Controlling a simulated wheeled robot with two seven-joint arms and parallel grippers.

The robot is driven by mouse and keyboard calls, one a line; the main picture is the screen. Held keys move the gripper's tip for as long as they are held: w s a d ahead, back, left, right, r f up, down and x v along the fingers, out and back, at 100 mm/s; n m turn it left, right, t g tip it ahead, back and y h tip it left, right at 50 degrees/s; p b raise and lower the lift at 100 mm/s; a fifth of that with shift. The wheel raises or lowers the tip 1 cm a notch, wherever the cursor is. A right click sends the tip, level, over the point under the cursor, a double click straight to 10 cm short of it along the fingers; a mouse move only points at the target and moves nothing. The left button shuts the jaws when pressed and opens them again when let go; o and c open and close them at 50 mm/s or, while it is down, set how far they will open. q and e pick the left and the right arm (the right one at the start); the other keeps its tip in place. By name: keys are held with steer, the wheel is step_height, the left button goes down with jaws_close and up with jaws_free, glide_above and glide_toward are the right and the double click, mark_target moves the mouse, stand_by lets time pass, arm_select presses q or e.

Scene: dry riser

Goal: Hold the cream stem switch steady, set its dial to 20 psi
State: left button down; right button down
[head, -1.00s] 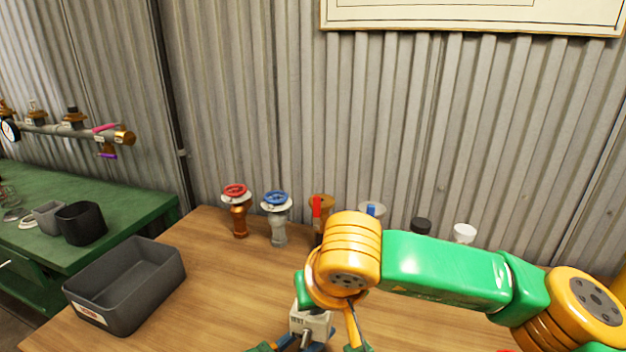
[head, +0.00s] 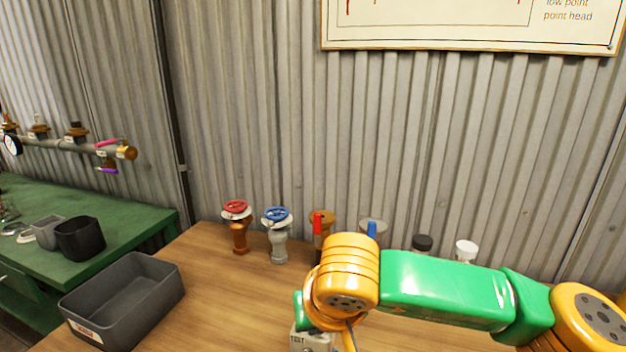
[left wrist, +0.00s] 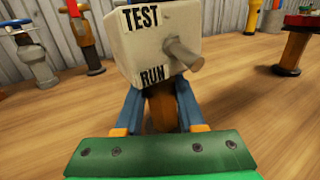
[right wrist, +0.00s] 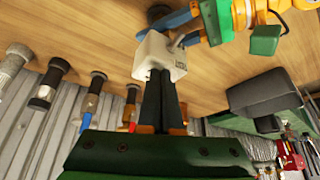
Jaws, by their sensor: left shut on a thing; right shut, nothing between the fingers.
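The cream switch (left wrist: 165,40) is a box with a TEST/RUN face and a grey lever (left wrist: 183,53). It stands upright on a brown stem (left wrist: 161,108) in the left wrist view. My left gripper (left wrist: 160,115) is shut around that stem with its blue fingers, below the box. The box also shows at the bottom edge of the head view (head: 298,341) and in the right wrist view (right wrist: 150,52). My right gripper (right wrist: 160,76) is shut and empty, its dark fingertips at the box; I cannot tell whether they touch. I cannot make out the dial or its reading.
A red-wheeled valve (head: 238,228), a blue-wheeled valve (head: 278,236) and other fittings stand along the table's back. A dark grey bin (head: 125,296) is at the left. A green bench (head: 120,208) lies beyond it. Table between bin and switch is clear.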

arm_select(q)
steer(key=shift+s+d, duration=0.1)
arm_select(e)
steer(key=shift+s, duration=0.2)
step_height(320, 180, up, 6)
steer(key=shift+d, duration=0.15)
arm_select(q)
steer(key=shift+c, duration=2.2)
jaws_free()
